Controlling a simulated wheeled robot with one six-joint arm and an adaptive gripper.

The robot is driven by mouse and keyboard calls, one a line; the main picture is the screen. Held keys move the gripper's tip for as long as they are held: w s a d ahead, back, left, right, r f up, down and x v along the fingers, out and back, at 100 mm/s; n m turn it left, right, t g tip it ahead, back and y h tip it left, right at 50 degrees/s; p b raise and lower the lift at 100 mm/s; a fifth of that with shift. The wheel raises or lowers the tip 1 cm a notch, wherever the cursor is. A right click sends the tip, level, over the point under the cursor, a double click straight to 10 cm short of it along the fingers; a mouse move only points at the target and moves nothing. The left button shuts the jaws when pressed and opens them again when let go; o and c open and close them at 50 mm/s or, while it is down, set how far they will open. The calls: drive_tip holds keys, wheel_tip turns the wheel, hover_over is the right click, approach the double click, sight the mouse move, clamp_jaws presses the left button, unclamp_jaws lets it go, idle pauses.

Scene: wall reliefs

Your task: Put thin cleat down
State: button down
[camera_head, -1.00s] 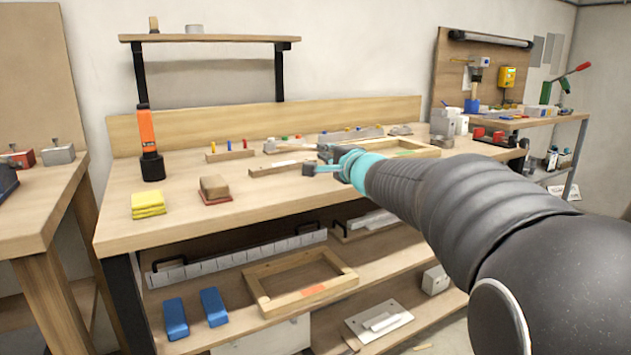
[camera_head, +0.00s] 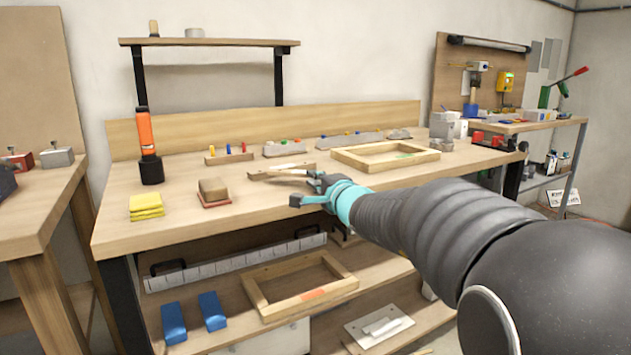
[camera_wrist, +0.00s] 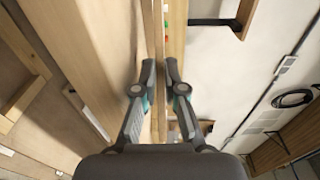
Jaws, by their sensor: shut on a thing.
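My gripper (camera_wrist: 160,70) is shut on the thin cleat (camera_wrist: 159,35), a narrow pale wooden strip between its fingertips in the wrist view. In the head view my gripper (camera_head: 314,181) is low over the middle of the workbench (camera_head: 230,218). The held strip points left from it, in front of a wooden piece (camera_head: 296,165) on the bench. I cannot tell whether the cleat touches the benchtop. Part of it is hidden by the fingers.
A wooden frame (camera_head: 385,155) lies behind and right of my gripper. A brown block (camera_head: 213,188), yellow pads (camera_head: 146,207) and an orange-and-black bottle (camera_head: 147,145) stand to the left. Small-parts holders line the back. The front middle of the bench is clear.

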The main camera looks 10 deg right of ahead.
drive_tip(key=shift+f+b, duration=0.55)
drive_tip(key=shift+b, duration=0.4)
drive_tip(key=c, duration=1.5)
unclamp_jaws()
drive_tip(key=shift+c, duration=0.2)
